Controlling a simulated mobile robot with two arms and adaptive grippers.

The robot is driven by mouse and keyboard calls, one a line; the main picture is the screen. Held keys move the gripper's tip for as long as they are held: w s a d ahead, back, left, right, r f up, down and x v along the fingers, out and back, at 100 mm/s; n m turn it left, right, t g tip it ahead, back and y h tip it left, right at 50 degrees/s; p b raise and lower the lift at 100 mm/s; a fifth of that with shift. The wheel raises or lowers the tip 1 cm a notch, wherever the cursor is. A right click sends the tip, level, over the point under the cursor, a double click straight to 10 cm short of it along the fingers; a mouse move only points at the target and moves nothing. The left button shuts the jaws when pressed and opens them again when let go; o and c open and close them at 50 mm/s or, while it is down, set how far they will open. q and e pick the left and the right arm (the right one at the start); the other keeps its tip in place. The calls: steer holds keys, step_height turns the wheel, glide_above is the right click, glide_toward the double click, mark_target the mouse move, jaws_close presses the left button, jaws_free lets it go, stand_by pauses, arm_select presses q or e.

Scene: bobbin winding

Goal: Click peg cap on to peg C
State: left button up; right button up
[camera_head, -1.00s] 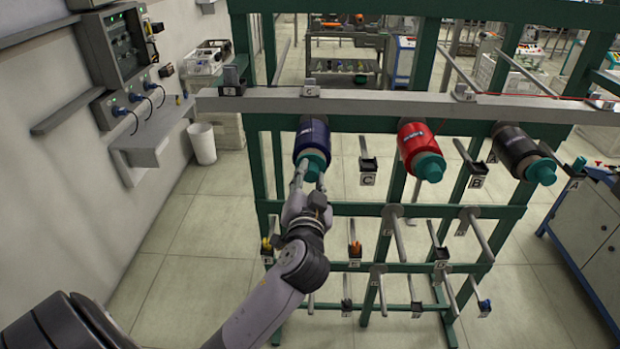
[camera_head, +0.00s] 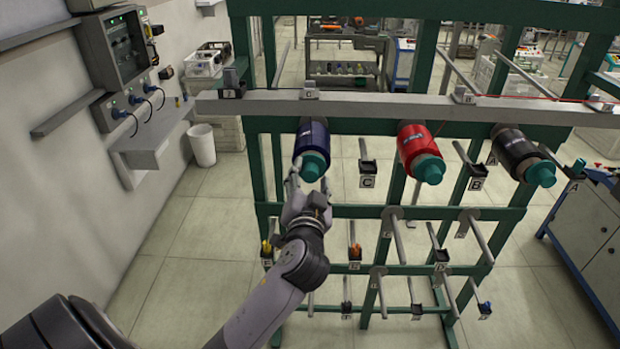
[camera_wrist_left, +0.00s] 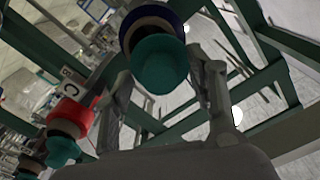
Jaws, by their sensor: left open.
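A dark blue bobbin (camera_head: 312,133) hangs at the left end of the rail, below a label C (camera_head: 310,91). A teal peg cap (camera_head: 314,166) sits at its near end; whether it is fully clicked on cannot be told. My left gripper (camera_head: 311,178) is open, its fingers spread on both sides of the cap's near end. In the left wrist view the cap (camera_wrist_left: 159,64) lies between the spread fingers, with visible gaps beside it. The blue bobbin (camera_wrist_left: 150,18) shows behind it. My right gripper is not in view.
A red bobbin (camera_head: 413,143) and a black bobbin (camera_head: 514,149), both with teal caps, hang farther right. The holder by the lower C label (camera_head: 367,166) looks empty. Bare pegs stick out from the green frame (camera_head: 340,211) below. A grey wall stands left.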

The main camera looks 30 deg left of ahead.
arm_select(q)
steer(key=v, duration=1.2)
